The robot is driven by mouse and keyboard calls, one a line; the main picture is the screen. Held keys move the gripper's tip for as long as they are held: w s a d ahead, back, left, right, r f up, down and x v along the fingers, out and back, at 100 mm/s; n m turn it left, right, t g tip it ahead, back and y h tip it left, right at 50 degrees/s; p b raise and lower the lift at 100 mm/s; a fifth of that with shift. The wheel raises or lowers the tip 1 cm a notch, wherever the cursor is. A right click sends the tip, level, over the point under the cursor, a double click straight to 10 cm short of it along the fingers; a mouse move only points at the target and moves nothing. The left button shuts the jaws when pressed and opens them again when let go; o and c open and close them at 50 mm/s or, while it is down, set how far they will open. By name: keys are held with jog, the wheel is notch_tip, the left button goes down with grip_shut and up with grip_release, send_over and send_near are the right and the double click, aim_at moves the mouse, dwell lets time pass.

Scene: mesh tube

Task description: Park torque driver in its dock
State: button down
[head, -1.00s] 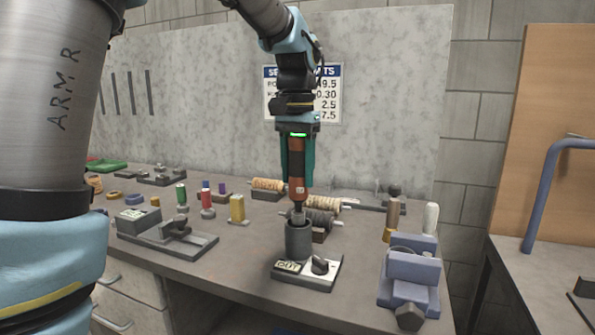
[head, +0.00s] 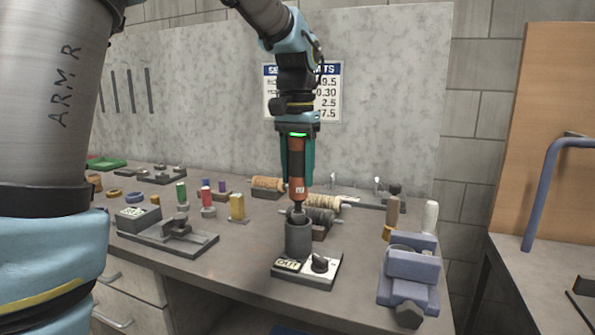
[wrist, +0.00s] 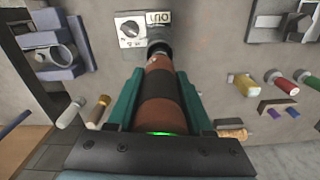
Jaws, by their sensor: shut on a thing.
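The torque driver (head: 297,170) is brown with a black band and hangs upright in my gripper (head: 298,168). My gripper's teal fingers are shut on its body. The dock (head: 299,238) is a grey cylindrical cup on a base plate with a label and a dark knob. The driver's dark lower end is at the mouth of the cup; I cannot tell how deep it sits. In the wrist view the driver (wrist: 160,90) runs between the teal fingers toward the dock plate (wrist: 131,30), its tip end over the cup.
A blue-grey vise (head: 409,268) stands right of the dock. A grey fixture (head: 170,235) and several coloured spools, such as a yellow one (head: 237,207), are to the left. Wound spools (head: 318,217) lie just behind the dock. The bench front left of the dock is clear.

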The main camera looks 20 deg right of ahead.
aim_at(297, 154)
jog(key=shift+f+b, duration=1.95)
jog(key=shift+f, duration=1.65)
dwell(3.2)
jog(key=shift+c, duration=1.1)
grip_release()
jog(key=shift+f, duration=0.1)
notch_tip(297, 154, up, 10)
jog(key=shift+r, duration=0.45)
